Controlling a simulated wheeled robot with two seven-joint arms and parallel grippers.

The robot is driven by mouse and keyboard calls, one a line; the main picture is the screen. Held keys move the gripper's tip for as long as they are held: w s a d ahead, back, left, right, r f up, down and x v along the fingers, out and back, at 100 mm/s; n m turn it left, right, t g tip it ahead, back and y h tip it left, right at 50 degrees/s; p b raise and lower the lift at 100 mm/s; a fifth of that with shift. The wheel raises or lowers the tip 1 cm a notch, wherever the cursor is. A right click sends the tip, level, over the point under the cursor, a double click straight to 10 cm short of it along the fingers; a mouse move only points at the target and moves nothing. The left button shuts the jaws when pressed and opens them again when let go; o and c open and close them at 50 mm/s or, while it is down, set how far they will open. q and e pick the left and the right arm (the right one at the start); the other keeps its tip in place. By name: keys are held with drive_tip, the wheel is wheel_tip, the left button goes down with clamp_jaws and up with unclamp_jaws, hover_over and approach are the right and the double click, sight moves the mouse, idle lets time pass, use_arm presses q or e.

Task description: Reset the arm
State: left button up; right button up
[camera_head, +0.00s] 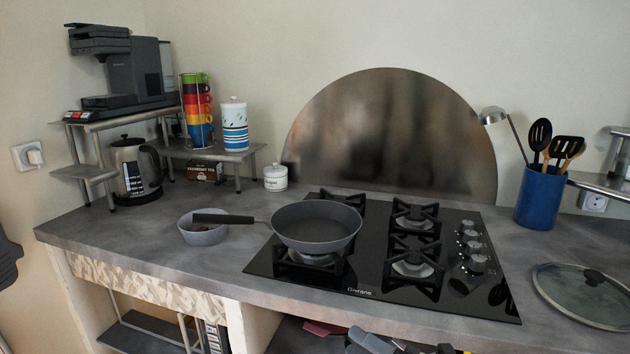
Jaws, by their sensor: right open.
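My right gripper (402,346) shows only in part at the bottom edge of the head view, low in front of the counter. Its jaws are open, and I see nothing held in it. Most of it is cut off by the picture edge. My left gripper is not in view. A grey frying pan (316,224) sits on the left front burner of the black gas hob (375,262), its dark handle pointing left over a small grey bowl (203,230).
A blue utensil pot (540,198) stands at the back right, and a glass lid (590,293) lies at the right. A kettle (135,168), a small metal shelf (213,153) and a white jar (276,177) stand at the left and back. The left front counter is clear.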

drive_tip(key=s+d+f+m+h, duration=0.3)
drive_tip(key=s+f+m+h, duration=0.3)
drive_tip(key=m, duration=0.8)
drive_tip(key=s+d+f+m+g+h, duration=0.1)
drive_tip(key=s+d+f+m+h, duration=0.2)
drive_tip(key=s+f+m+h, duration=0.4)
drive_tip(key=s+f+m, duration=0.4)
drive_tip(key=s+m, duration=0.2)
drive_tip(key=m, duration=0.2)
drive_tip(key=shift+d+f+g, duration=0.2)
drive_tip(key=shift+d+g, duration=0.1)
drive_tip(key=shift+d, duration=0.1)
clamp_jaws()
